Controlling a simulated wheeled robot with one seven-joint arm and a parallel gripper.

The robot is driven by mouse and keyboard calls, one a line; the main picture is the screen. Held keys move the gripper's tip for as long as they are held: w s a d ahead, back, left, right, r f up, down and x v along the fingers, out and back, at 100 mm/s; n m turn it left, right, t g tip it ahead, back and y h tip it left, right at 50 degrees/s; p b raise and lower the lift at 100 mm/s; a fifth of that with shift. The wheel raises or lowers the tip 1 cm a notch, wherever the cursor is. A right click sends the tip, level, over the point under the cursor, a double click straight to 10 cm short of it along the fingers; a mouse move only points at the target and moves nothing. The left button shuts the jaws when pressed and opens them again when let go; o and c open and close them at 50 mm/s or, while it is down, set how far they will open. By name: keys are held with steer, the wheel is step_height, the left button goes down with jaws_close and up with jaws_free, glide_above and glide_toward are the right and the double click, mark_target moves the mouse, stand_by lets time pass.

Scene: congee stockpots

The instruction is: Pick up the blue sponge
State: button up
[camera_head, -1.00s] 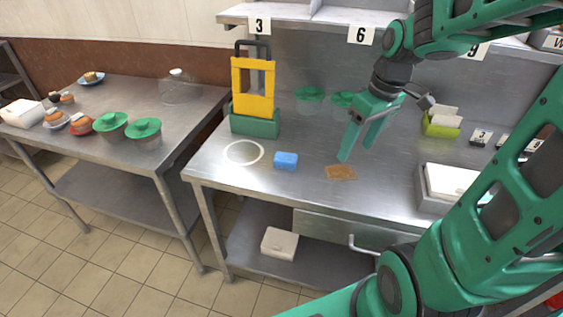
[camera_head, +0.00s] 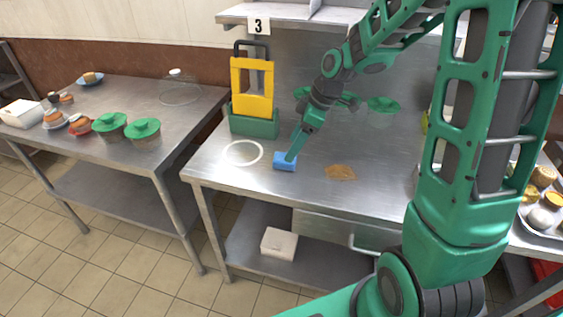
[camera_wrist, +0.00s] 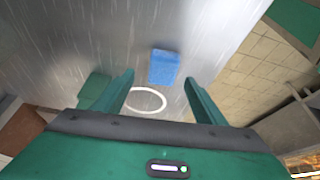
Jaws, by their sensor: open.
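The blue sponge (camera_head: 284,163) lies on the steel table, right of a white ring marking (camera_head: 243,153). In the wrist view the sponge (camera_wrist: 164,67) is ahead of the jaws and roughly between their lines, apart from both fingers. My gripper (camera_head: 291,155) points down at the sponge in the head view, and a fingertip overlaps the sponge's top there. In the wrist view my gripper (camera_wrist: 160,82) is open with nothing between its fingers. Whether a finger touches the sponge I cannot tell.
A yellow and green caddy (camera_head: 254,100) stands behind the ring. A brown patch (camera_head: 341,173) lies right of the sponge. The table's front edge is near the sponge. A left table (camera_head: 95,90) holds food and pots.

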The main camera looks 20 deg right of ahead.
steer(key=x, duration=0.5)
steer(key=shift+s+a, duration=0.1)
steer(key=shift+a, duration=0.05)
steer(key=c, duration=1.1)
